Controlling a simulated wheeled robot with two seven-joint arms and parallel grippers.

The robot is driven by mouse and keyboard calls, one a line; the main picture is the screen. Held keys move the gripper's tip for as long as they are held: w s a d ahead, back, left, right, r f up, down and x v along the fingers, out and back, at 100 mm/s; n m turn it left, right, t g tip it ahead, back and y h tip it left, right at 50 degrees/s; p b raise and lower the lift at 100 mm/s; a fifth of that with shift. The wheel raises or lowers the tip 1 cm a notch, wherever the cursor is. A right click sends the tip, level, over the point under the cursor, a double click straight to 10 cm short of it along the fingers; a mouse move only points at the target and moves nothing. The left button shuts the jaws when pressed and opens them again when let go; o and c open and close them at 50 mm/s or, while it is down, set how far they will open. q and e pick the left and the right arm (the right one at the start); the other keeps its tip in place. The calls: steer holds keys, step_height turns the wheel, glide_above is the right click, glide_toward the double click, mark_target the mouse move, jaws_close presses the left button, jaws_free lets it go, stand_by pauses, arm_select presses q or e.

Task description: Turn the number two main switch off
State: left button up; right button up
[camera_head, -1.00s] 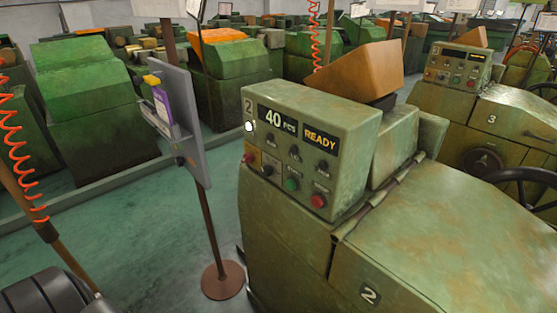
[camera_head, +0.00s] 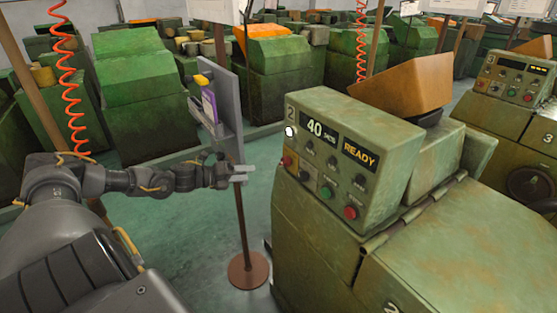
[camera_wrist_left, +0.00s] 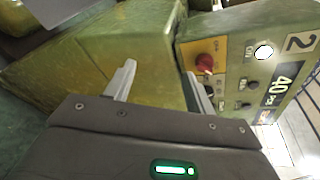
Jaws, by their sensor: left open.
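The number two machine's control box (camera_head: 335,150) is green, with "2" at its upper left, a lit white lamp and displays reading "40 PCS" and "READY". A red knob (camera_head: 288,160) sits at the box's left edge. In the left wrist view the red knob (camera_wrist_left: 206,63) stands on a yellow plate, and I take it for the main switch; its setting is too small to read. My left gripper (camera_head: 243,173) is open and empty, left of the knob and apart from it in the head view. Its spread fingers (camera_wrist_left: 160,85) point toward the box in the wrist view.
A grey board (camera_head: 228,110) on a brown post stands behind my left gripper, very close in the picture. A green button (camera_head: 326,193) and a red button (camera_head: 351,212) sit lower on the panel. Machine number three (camera_head: 510,90) stands at the right.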

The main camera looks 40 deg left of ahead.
mark_target(280, 164)
arm_select(q)
steer(key=s+d+r+m+g+h, duration=0.15)
steer(key=d+r+m, duration=0.25)
steer(key=r, duration=0.4)
steer(key=p+x, duration=0.4)
steer(key=x, duration=0.6)
steer(key=shift+w+f, duration=0.15)
steer(key=shift+w, duration=0.1)
steer(key=shift+c, duration=0.2)
steer(key=c, duration=0.9)
steer(key=shift+c, duration=0.2)
